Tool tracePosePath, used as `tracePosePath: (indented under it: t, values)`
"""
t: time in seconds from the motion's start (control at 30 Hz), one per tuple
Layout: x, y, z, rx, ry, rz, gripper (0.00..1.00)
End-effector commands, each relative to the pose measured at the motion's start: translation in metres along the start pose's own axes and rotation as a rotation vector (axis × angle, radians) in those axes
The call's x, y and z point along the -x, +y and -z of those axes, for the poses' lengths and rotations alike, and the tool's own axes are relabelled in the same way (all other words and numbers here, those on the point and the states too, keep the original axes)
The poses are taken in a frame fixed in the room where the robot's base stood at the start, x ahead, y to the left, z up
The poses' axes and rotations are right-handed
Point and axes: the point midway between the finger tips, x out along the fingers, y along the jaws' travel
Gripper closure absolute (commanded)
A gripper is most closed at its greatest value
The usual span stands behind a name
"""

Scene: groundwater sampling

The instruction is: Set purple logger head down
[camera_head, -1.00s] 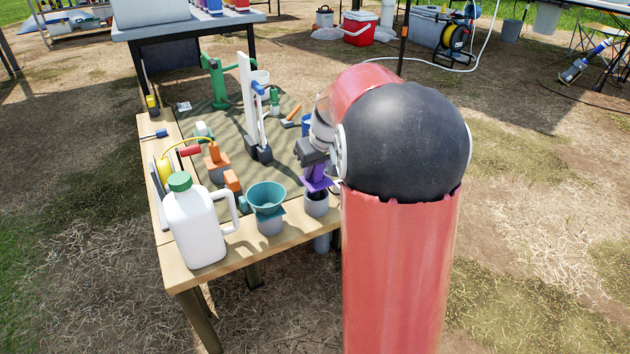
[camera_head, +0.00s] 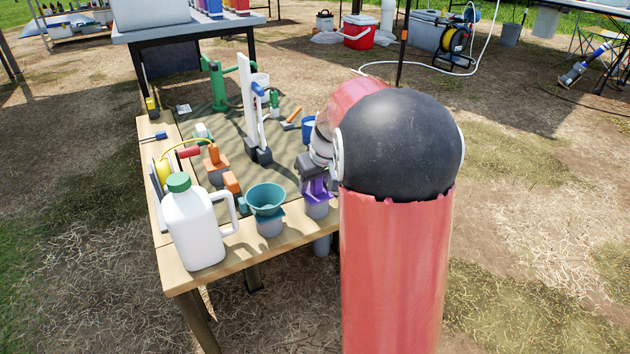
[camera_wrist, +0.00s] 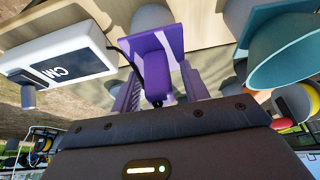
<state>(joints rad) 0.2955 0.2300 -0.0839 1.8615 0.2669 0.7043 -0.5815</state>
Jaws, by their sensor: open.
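The purple logger head (camera_head: 317,190) sits at the grey cup (camera_head: 318,210) at the front right of the wooden table, and my gripper (camera_head: 312,170) is just above and around it. In the wrist view the purple head (camera_wrist: 152,50) shows a flat square plate and a narrower stem. My gripper's fingers (camera_wrist: 157,72) stand on either side of the stem, open. A black cable runs beside the stem. The grey cup (camera_wrist: 150,17) is partly hidden behind the plate. Whether the plate rests fully on the cup is hard to tell.
A teal funnel (camera_head: 266,200) stands close left of the purple head. A white jug (camera_head: 192,225) stands at the front left. A white meter box (camera_wrist: 60,58) is close beside the gripper in the wrist view. A white upright stand (camera_head: 250,105) is farther back.

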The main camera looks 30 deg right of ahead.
Motion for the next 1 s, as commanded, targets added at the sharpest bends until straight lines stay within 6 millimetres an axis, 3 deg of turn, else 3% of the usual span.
tracePosePath:
  t: [0.17, 0.5, 0.8, 0.87, 1.0]
  values:
    - [0.014, 0.0, 0.002, 0.0, 0.003, -0.001, 0.55]
    - [0.086, 0.0, 0.003, 0.0, 0.004, -0.001, 0.55]
    - [0.121, -0.001, 0.001, 0.0, 0.001, 0.0, 0.55]
    - [0.127, -0.007, -0.003, 0.001, 0.004, 0.001, 0.55]
    - [0.15, -0.044, -0.027, 0.001, 0.018, 0.005, 0.55]
